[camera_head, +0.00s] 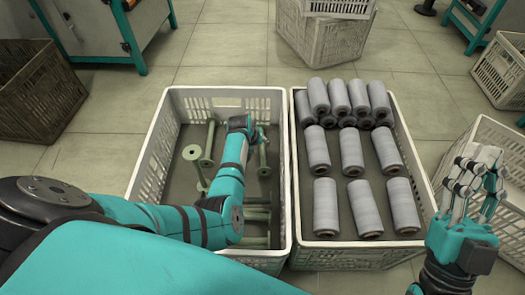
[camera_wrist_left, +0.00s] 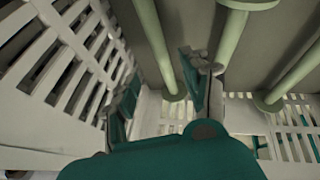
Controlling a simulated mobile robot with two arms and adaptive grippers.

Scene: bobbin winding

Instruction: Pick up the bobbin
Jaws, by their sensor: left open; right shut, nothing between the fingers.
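Several empty pale green bobbins lie or stand in the left white crate (camera_head: 150,150). One bobbin (camera_head: 192,152) stands at the left with its round flange up, beside another (camera_head: 209,140). A further bobbin (camera_head: 264,158) is at the crate's right side, close to my left gripper (camera_head: 252,130), which is open and reaches down into the crate. In the left wrist view, the open fingers (camera_wrist_left: 160,85) have a green bobbin (camera_wrist_left: 152,40) close to them; whether it lies between them I cannot tell. My right gripper (camera_head: 476,184) is shut and empty, raised at the right.
A second white crate (camera_head: 292,215) stands close on the right, holding several full grey spools (camera_head: 352,153). More crates stand at the back (camera_head: 325,38), right and left (camera_head: 35,95). My left forearm hides part of the bobbin crate. The crate's wall (camera_wrist_left: 75,60) is near the left fingers.

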